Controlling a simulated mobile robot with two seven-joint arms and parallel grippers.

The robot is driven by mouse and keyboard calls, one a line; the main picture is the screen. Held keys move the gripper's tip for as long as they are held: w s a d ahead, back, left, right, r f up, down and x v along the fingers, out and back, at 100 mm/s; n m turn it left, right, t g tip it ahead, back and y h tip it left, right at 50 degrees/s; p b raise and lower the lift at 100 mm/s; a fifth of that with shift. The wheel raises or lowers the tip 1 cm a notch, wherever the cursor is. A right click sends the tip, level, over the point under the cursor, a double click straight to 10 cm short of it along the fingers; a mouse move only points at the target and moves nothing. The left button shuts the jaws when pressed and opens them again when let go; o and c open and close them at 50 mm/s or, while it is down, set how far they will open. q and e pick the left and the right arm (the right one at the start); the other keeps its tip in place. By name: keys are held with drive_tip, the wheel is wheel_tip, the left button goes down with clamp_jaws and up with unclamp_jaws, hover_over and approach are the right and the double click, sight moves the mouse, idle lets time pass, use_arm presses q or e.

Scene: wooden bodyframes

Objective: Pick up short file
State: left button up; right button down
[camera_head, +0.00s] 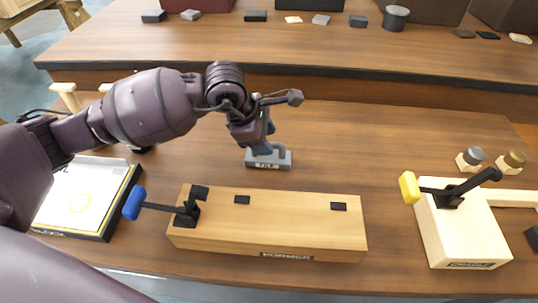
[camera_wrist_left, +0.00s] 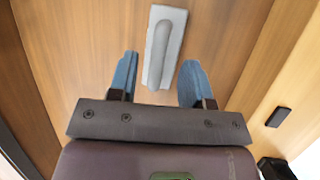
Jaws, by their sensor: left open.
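The short file (camera_head: 268,160) is a small grey block with a raised grip and a label on its front, lying on the wooden workbench behind the long wooden block. In the left wrist view the file (camera_wrist_left: 176,22) lies ahead, its near end between the two blue fingers. My left gripper (camera_head: 262,136) is open above the file and partly covers it in the head view. In the left wrist view the gripper (camera_wrist_left: 159,68) has a finger on each side, apart from the file. Whether the fingers reach down to its height is unclear.
A long wooden block (camera_head: 270,222) with a blue-handled clamp (camera_head: 134,203) stands in front of the file. A pale block (camera_head: 463,232) with a yellow-handled clamp is at right. A white-topped panel (camera_head: 84,192) lies at left. Bench to the file's right is clear.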

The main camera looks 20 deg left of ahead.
use_arm(q)
drive_tip(key=x, duration=0.3)
drive_tip(key=shift+a+f, duration=0.1)
drive_tip(key=shift+a, duration=0.1)
drive_tip(key=shift+w+d+f+b, duration=0.1)
drive_tip(key=shift+f+b, duration=0.05)
drive_tip(key=shift+b, duration=0.15)
drive_tip(key=shift+c, duration=0.7)
clamp_jaws()
drive_tip(key=shift+r, duration=0.2)
